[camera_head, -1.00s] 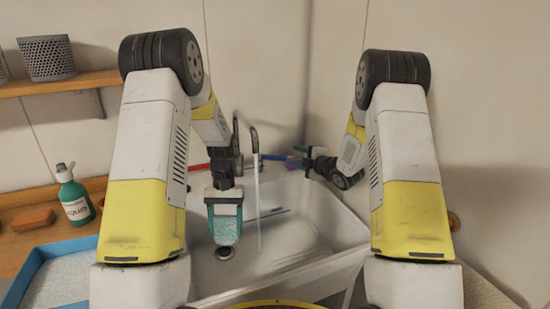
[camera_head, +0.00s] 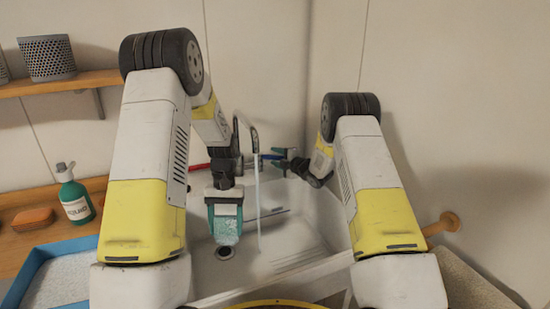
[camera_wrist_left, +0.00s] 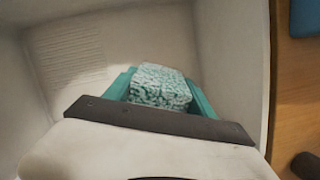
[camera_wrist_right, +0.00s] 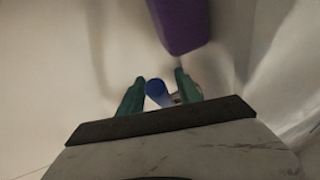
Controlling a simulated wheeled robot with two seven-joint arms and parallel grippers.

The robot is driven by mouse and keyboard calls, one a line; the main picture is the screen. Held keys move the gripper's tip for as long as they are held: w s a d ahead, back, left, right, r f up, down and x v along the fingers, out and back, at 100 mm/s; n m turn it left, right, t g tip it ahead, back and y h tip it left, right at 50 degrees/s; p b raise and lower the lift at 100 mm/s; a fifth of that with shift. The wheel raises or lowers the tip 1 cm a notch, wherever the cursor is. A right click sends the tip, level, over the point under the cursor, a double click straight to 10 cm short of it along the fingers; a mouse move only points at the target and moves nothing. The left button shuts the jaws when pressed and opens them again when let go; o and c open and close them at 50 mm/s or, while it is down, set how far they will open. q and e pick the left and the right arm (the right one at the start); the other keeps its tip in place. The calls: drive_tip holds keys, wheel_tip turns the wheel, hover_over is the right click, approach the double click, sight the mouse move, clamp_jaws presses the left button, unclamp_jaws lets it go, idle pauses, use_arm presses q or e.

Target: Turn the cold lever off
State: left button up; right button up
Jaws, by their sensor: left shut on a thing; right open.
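The blue cold lever (camera_head: 268,156) sticks out to the right of the faucet (camera_head: 240,135). My right gripper (camera_head: 283,158) is open at the lever's right end. In the right wrist view, the blue lever end (camera_wrist_right: 157,92) lies between the two teal fingers (camera_wrist_right: 160,88), with a gap to the right finger. I cannot tell whether the left finger touches it. A thin stream of water (camera_head: 259,215) falls from the spout. My left gripper (camera_head: 225,212) is shut on a speckled teal-and-white block (camera_wrist_left: 160,86) above the sink.
The red lever (camera_head: 199,167) is left of the faucet. A purple thing (camera_wrist_right: 180,22) is close ahead in the right wrist view. The white sink (camera_head: 310,225) lies below. A blue tray (camera_head: 28,268), green bottle (camera_head: 74,195) and orange-brown block (camera_head: 33,219) are at the left.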

drive_tip(key=shift+w+a, duration=0.3)
drive_tip(key=shift+w, duration=0.1)
clamp_jaws()
drive_tip(key=shift+f, duration=0.1)
idle(1.2)
